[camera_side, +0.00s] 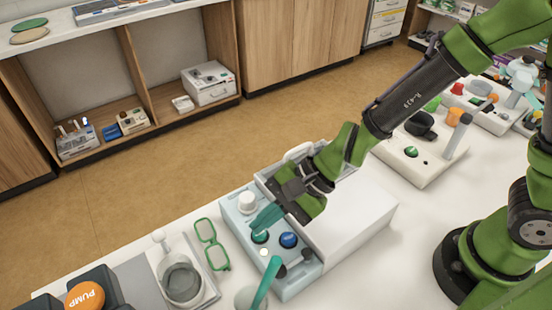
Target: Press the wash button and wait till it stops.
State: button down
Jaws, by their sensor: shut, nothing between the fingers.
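The washer is a white and pale blue box (345,222) on the white table. Its front panel (236,211) carries a white knob (246,201), a blue button (289,240), a green button (260,237) and a small pale round spot (264,252). I cannot read which one is the wash button. My gripper (257,227) is shut and empty, its teal fingers pointing down at the green button. The tips are at or just above that button and partly cover it. I cannot tell whether they touch it.
Green glasses (212,244) and a grey cup in a tray (181,281) lie to the left. An orange PUMP button (85,296) is at the lower left. A teal handle (267,282) rises near the front edge. Another device with a green button (411,152) stands behind at right.

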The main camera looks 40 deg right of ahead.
jog(key=shift+r, duration=0.1)
jog(key=shift+r, duration=2.45)
jog(key=n+h, duration=0.2)
jog(key=n, duration=0.5)
send_near(267, 239)
jog(key=d+r, duration=0.6)
jog(key=r, duration=0.1)
jog(key=s+d+r+t+h, duration=0.1)
jog(key=d+r+t+h, duration=0.1)
jog(key=d, duration=0.6)
jog(key=s+d+r+n+t+h, duration=0.1)
jog(key=d+r+t+h, duration=0.1)
jog(key=d+r, duration=0.2)
jog(key=d, duration=0.3)
jog(key=shift+s+d+r+n+h, duration=0.25)
jog(key=shift+s+d+n+h, duration=0.05)
jog(key=shift+s+d+h, duration=0.1)
dwell(1.8)
